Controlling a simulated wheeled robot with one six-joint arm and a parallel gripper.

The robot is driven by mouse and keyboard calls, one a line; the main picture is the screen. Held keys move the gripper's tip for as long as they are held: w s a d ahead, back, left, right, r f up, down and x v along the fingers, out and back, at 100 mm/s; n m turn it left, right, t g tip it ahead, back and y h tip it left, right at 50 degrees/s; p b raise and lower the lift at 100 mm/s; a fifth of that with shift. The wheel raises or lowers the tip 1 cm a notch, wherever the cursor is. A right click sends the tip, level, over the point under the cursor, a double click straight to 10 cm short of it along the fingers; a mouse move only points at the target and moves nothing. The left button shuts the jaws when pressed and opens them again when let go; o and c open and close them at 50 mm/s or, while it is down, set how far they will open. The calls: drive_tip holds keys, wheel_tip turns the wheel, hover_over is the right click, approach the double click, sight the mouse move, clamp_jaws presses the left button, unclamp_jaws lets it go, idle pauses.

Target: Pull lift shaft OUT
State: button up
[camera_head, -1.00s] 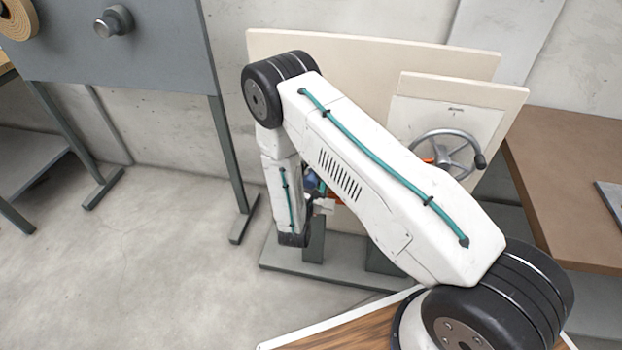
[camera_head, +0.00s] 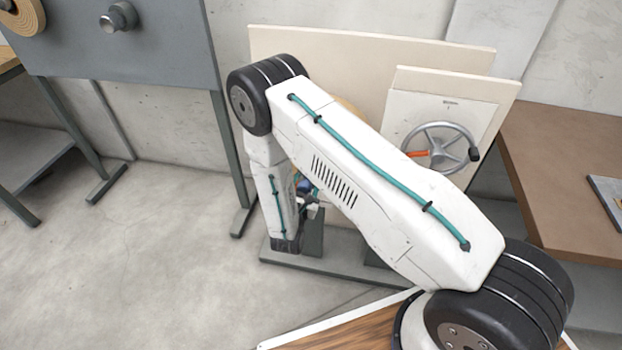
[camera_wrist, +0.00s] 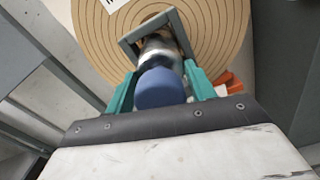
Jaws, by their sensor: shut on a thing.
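The lift shaft, as I take it, is a metal shaft (camera_wrist: 160,50) with a blue knob (camera_wrist: 161,88), seen in the wrist view. My gripper (camera_wrist: 161,74) has its teal fingers on both sides of the knob and is shut on it. The shaft's far part runs into a grey square frame (camera_wrist: 128,47) in front of a tan ringed roll (camera_wrist: 222,35). In the head view my arm covers most of the gripper; a small blue part (camera_head: 304,187) shows beside my wrist.
In the head view a handwheel (camera_head: 440,147) and an orange lever (camera_head: 416,154) are on a cream panel (camera_head: 399,113) to the right. A brown table (camera_head: 560,170) stands at far right, a grey panel (camera_head: 130,55) at left. Floor between is clear.

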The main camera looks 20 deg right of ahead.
drive_tip(key=v, duration=0.5)
drive_tip(key=shift+s, duration=0.15)
drive_tip(key=o, duration=1.1)
drive_tip(key=shift+a, duration=0.15)
drive_tip(key=shift+s, duration=0.1)
drive_tip(key=v, duration=0.7)
drive_tip(key=shift+s+a, duration=0.2)
drive_tip(key=shift+s, duration=0.1)
